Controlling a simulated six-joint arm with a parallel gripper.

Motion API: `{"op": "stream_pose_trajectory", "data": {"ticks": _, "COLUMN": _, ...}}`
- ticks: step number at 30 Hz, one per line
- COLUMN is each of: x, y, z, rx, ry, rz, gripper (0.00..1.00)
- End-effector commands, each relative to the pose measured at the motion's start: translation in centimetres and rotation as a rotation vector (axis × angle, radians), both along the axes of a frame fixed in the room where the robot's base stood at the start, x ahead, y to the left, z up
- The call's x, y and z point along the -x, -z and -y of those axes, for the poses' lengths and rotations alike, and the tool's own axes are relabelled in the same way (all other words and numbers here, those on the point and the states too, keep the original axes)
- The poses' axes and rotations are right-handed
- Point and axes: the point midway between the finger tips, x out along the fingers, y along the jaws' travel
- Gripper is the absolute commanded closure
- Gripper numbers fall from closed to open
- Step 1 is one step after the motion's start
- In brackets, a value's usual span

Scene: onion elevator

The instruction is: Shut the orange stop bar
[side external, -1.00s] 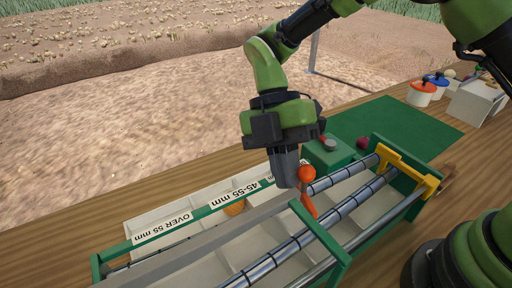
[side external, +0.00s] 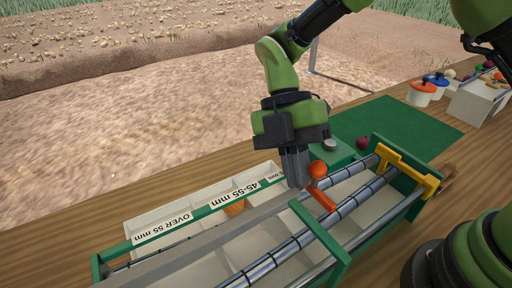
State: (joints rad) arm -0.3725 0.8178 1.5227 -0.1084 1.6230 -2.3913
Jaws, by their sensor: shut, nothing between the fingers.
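The orange stop bar (side external: 322,197) sits on the green-framed roller grader, with a round orange knob (side external: 317,169) at its upper end. The bar slants down to the right across the gap between the grey rail and the rollers. My gripper (side external: 299,186) points down just left of the knob, its fingers shut and empty. The fingertips look very near or against the bar's left side; contact cannot be told. The bar's pivot is partly hidden.
The rollers (side external: 348,205) run beside the bar, with a yellow bracket (side external: 405,168) at their right end. An orange-brown onion (side external: 234,208) lies in a labelled bin. A green box (side external: 328,150) stands behind the knob. A dark red onion (side external: 363,143) lies nearby.

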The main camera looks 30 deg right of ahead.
Motion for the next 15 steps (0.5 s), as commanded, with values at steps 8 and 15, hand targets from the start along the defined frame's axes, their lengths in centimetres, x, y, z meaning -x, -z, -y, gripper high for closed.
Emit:
{"op": "stream_pose_trajectory", "data": {"ticks": 8, "x": -0.3, "y": -0.4, "z": 0.2, "rx": 0.005, "ry": -0.001, "rz": -0.004, "gripper": 1.0}}
{"op": "stream_pose_trajectory", "data": {"ticks": 15, "x": -2.6, "y": -3.4, "z": 0.8, "rx": 0.002, "ry": 0.002, "rz": 0.002, "gripper": 1.0}}
